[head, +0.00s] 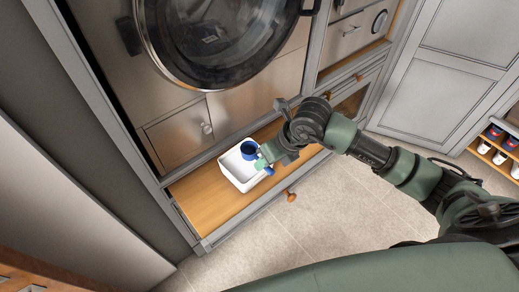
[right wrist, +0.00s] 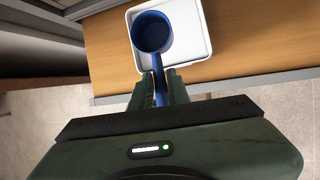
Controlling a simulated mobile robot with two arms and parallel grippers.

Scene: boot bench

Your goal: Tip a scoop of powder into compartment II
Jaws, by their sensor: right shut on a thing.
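My right gripper (head: 265,160) is shut on the handle of a blue scoop (head: 249,149). In the right wrist view the gripper (right wrist: 160,88) has the handle between its fingers, and the scoop's round cup (right wrist: 152,34) points away from me. The cup is over a white open container (head: 237,177), whose rim also shows in the right wrist view (right wrist: 203,45). The cup's inside looks dark blue, and I cannot make out any powder in it. No compartment marked II can be made out. My left gripper is not in view.
The white container stands on a wooden drawer or shelf surface (head: 200,196) below a washing machine with a round door (head: 215,40). A small panel with a knob (head: 180,133) is above it at left. Wood left of the container is bare. A shoe rack (head: 497,150) stands far right.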

